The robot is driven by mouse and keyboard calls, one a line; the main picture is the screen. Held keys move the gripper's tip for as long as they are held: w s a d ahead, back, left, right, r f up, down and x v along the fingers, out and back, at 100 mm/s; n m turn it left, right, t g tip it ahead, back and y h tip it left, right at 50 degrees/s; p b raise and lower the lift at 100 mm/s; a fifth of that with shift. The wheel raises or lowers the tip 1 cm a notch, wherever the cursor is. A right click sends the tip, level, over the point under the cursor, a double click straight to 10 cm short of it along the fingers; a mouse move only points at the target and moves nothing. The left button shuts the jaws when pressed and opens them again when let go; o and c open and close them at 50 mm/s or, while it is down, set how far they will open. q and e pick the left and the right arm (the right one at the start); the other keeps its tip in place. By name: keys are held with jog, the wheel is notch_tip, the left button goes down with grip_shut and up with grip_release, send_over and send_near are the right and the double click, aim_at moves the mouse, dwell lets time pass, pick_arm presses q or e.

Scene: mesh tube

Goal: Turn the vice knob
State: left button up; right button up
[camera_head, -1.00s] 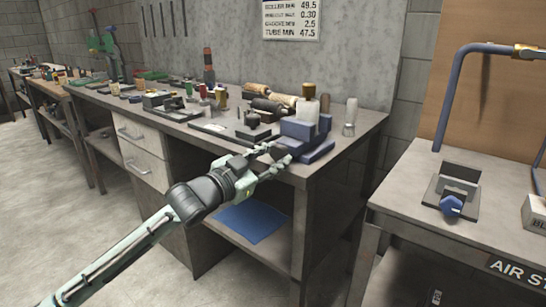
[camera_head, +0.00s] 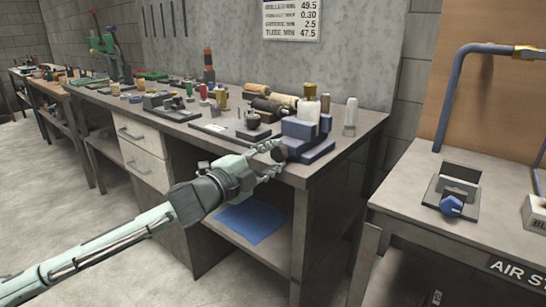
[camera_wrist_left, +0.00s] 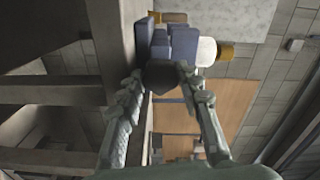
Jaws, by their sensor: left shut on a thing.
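The blue vice (camera_head: 300,130) sits at the right front corner of the workbench. A white piece with a yellow top (camera_head: 309,106) stands in it. My left gripper (camera_head: 274,160) is at the front-left of the vice, at the bench's front edge. In the left wrist view my gripper's fingertips (camera_wrist_left: 161,78) are shut on the dark knob (camera_wrist_left: 162,73), one finger on each side. The blue vice blocks (camera_wrist_left: 180,44) show just beyond the knob. The fingers partly hide the knob in the head view. My right gripper is not in view.
The workbench top (camera_head: 352,135) holds several tools and small parts left of the vice. A blue sheet (camera_head: 252,222) lies on the lower shelf. A second table at right carries a fixture with a blue knob (camera_head: 452,206). Open floor lies at left.

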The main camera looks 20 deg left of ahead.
pick_arm(q)
jog(key=m, duration=0.7)
dwell(0.6)
jog(key=o, duration=1.2)
jog(key=shift+c, duration=0.2)
jog(key=v, duration=0.8)
jog(key=shift+r, duration=0.1)
